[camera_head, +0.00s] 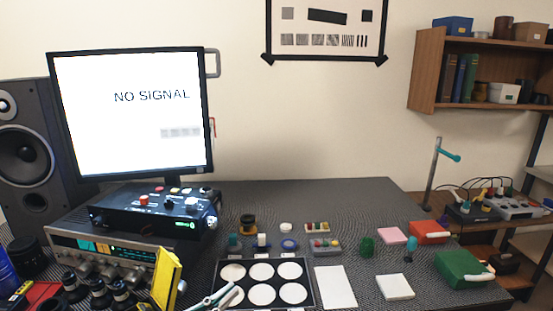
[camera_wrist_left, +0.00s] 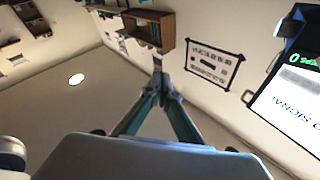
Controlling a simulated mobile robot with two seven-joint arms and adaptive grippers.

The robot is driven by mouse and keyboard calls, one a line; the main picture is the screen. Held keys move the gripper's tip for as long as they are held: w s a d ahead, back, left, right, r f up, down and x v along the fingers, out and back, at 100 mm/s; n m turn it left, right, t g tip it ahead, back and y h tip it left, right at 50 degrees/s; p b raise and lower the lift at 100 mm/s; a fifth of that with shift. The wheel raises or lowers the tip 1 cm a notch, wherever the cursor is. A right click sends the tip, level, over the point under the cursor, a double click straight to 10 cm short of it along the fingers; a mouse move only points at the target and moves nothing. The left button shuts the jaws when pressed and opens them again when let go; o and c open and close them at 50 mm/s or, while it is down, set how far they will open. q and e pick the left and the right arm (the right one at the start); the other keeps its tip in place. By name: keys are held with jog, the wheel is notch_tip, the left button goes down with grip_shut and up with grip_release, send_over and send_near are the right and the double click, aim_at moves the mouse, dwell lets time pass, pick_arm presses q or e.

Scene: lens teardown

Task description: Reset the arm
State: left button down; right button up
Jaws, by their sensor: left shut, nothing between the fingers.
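My left gripper (camera_head: 222,293) shows at the bottom edge of the head view, in front of the black tray with white round pads (camera_head: 312,299). Only its pale and teal finger parts show there. In the left wrist view the two fingers of my left gripper (camera_wrist_left: 160,82) meet at the tips, shut and empty. They point up toward the wall and shelf, away from the table. My right gripper is in neither view.
A monitor (camera_head: 132,120) reading NO SIGNAL stands behind a black control box (camera_head: 120,215) at left. A yellow device (camera_head: 166,278) stands near the gripper. Small parts, a white pad (camera_head: 335,287) and a green box (camera_head: 460,268) lie to the right. The table's back middle is clear.

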pick_arm(q)
jog(key=s+a+f+n+y, duration=0.3)
jog(key=f+y, duration=0.1)
jog(key=f, duration=0.4)
jog(key=s+a+f+n+g+y, duration=0.1)
jog(key=s+a+f+n+y, duration=0.15)
jog(key=f, duration=0.55)
jog(key=s+a+f+n+y, duration=0.3)
jog(key=s+f+y, duration=0.15)
jog(key=f, duration=0.35)
jog(key=s+a+f+g+y, duration=0.1)
jog(key=s+f+g, duration=0.2)
jog(key=s+f, duration=0.5)
jog(key=shift+s+a+f+y+p, duration=0.2)
jog(key=shift+f+y+p, duration=0.15)
jog(key=shift+f, duration=0.2)
